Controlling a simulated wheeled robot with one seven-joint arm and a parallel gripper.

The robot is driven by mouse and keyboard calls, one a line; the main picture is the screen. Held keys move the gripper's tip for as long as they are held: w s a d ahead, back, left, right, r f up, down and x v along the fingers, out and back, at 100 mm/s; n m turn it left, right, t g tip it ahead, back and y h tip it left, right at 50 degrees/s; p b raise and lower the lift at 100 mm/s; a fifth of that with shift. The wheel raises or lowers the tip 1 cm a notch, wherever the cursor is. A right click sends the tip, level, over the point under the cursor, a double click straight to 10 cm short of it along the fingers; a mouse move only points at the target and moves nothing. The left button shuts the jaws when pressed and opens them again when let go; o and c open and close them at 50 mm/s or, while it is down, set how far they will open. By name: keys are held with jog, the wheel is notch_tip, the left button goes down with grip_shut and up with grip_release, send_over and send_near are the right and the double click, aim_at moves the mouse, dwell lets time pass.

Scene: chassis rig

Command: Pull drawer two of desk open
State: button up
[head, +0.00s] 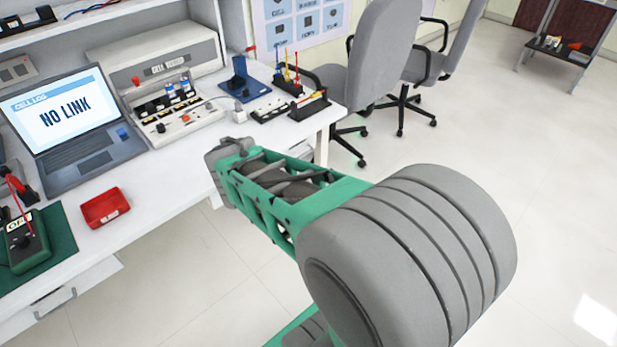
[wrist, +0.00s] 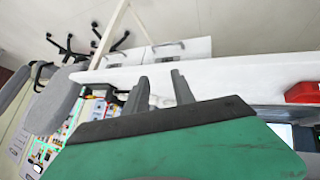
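The white desk (head: 185,160) runs along the left of the head view. Below its front edge at lower left is a white drawer unit (head: 88,287), partly cut off by the frame, with a grey handle. In the wrist view, white drawer fronts (wrist: 195,48) with a handle show beyond the desk edge. I cannot tell which is drawer two. My gripper (head: 222,160) is by the desk's front edge in the head view, its fingers hidden. In the wrist view its two grey fingers (wrist: 160,90) stand apart with nothing between them, away from the drawer fronts.
A laptop (head: 72,120), red tray (head: 104,207), green meter (head: 28,243) and power supply (head: 155,65) stand on the desk. Office chairs (head: 380,50) stand beyond the desk's far end. The floor (head: 530,150) at right is clear.

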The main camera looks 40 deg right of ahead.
jog(key=w+d+f+n+t+h+b, duration=0.3)
jog(key=d+f+n+h+b, duration=0.15)
jog(key=d+f+b, duration=0.6)
jog(key=w+d+f+n+t+h+b, duration=0.4)
jog(key=d+f+h+b, duration=0.1)
jog(key=d+f+b, duration=0.6)
jog(key=p+x, duration=0.1)
jog(key=x, duration=0.6)
jog(key=shift+w+d, duration=0.2)
jog(key=shift+d, duration=0.2)
jog(key=shift+c, duration=0.5)
grip_shut()
